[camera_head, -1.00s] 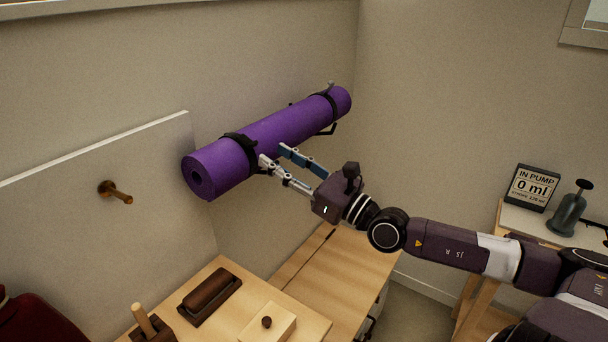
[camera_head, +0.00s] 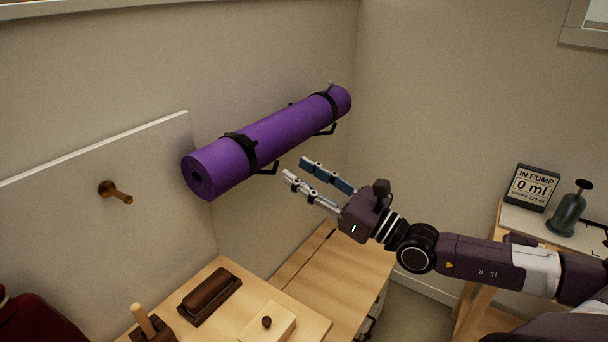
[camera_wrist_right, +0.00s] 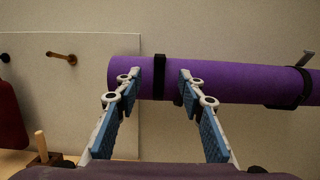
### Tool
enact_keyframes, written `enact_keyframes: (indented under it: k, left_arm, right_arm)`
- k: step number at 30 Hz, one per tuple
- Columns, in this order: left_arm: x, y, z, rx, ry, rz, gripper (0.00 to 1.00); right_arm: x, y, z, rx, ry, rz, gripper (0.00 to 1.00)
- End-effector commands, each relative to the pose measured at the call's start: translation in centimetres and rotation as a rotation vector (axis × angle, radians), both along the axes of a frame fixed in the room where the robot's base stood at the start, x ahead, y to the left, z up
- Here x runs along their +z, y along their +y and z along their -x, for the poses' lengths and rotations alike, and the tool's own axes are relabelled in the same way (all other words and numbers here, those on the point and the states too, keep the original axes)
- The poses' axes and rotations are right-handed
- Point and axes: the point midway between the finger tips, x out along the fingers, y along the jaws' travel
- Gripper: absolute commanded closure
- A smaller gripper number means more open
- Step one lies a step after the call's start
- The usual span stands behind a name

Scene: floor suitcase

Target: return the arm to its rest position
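My right gripper (camera_head: 297,168) is open and empty, its two fingers apart, in front of and below the purple rolled mat (camera_head: 265,138). The mat lies in black wall brackets (camera_head: 240,150) with dark straps around it. In the right wrist view the mat (camera_wrist_right: 222,82) stretches across behind the open fingertips (camera_wrist_right: 160,74), with nothing between them. In the head view a gap shows between fingers and mat. My right arm reaches in from the lower right. My left gripper is not in view.
A white board with a wooden peg (camera_head: 115,192) is at left. Below are a wooden table with a dark brown block (camera_head: 210,294) and a knobbed pale box (camera_head: 268,326). At right stand a pump (camera_head: 568,209) and a sign reading "0 ml" (camera_head: 532,188).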

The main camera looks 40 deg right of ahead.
Motion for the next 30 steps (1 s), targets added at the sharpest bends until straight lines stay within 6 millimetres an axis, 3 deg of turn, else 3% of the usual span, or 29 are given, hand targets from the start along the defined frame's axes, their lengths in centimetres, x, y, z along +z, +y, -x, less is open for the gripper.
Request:
enact_keyframes:
  k: [17, 20, 23, 25, 30]
  left_arm:
    - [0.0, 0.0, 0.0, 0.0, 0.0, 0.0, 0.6]
    - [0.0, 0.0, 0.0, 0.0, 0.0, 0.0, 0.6]
    - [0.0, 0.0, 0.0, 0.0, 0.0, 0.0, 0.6]
    - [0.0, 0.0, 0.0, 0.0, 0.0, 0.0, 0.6]
    - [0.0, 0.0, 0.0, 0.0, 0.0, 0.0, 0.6]
  right_arm:
    - [0.0, -0.1, 0.1, -0.001, 0.0, 0.0, 0.64]
    - [-0.4, -0.8, 0.0, -0.017, 0.009, -0.014, 0.64]
    - [-2.1, -3.6, -0.5, -0.076, 0.047, -0.07, 0.64]
    - [-4.2, -7.0, -0.8, -0.147, 0.091, -0.145, 0.64]
    - [-12.6, -16.8, 0.3, -0.367, 0.226, -0.4, 0.64]
